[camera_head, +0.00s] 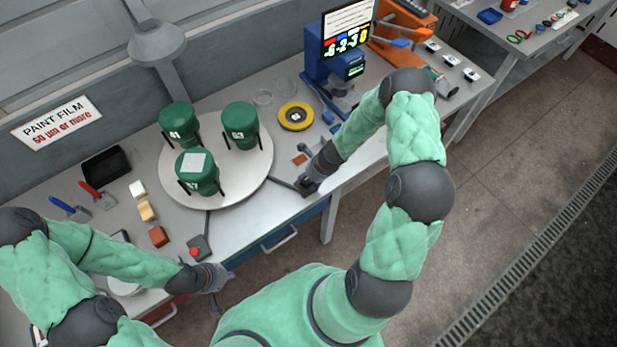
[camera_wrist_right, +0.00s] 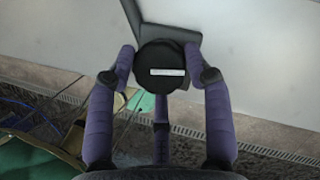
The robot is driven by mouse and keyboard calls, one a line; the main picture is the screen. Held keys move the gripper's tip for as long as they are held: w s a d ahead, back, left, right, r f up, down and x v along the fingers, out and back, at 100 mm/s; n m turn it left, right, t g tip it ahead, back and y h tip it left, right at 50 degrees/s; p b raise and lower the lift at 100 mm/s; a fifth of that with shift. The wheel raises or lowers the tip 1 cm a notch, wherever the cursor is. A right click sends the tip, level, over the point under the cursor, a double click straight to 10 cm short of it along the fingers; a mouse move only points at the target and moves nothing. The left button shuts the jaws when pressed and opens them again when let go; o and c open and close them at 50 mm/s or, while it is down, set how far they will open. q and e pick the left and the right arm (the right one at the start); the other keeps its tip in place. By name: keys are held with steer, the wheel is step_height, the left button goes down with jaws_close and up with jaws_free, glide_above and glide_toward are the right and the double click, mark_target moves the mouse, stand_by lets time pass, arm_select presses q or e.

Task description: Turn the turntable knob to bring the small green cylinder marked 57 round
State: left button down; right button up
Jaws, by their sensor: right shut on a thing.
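A white round turntable (camera_head: 238,182) carries three green cylinders in black brackets. The front cylinder (camera_head: 197,178) has a pale square on top and a number ending in 7; its first digit is unclear. The right cylinder (camera_head: 240,127) appears marked 63. The number on the back-left cylinder (camera_head: 178,127) is hard to read. My right gripper (camera_head: 309,185) is at the table's front edge, right of the turntable. In the wrist view its purple fingers are shut around the black round knob (camera_wrist_right: 160,70), which bears a white strip. My left gripper (camera_head: 218,278) is off the front edge; its fingers are too small to judge.
A red-button box (camera_head: 199,248), coloured blocks (camera_head: 147,211) and a black tray (camera_head: 107,166) lie left of and before the turntable. A yellow ring (camera_head: 296,116) and a blue device with a screen (camera_head: 347,35) stand behind my right arm.

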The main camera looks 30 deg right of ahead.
steer(key=shift+w+d+r+n+p, duration=0.15)
steer(key=shift+w+r+n+p, duration=0.35)
steer(key=shift+p, duration=0.9)
steer(key=shift+f+n+g+y+p, duration=0.35)
steer(key=shift+n+p, duration=0.45)
steer(key=shift+p, duration=0.85)
stand_by(1.9)
steer(key=shift+r, duration=0.1)
stand_by(0.6)
steer(key=o, duration=1.1)
steer(key=shift+o, duration=0.2)
steer(key=shift+s+a, duration=0.1)
steer(key=shift+a, duration=0.1)
steer(key=shift+s, duration=0.1)
steer(key=shift+s+d, duration=0.1)
steer(key=shift+d, duration=0.05)
steer(key=v, duration=1.1)
steer(key=shift+r, duration=0.35)
steer(key=shift+w, duration=0.2)
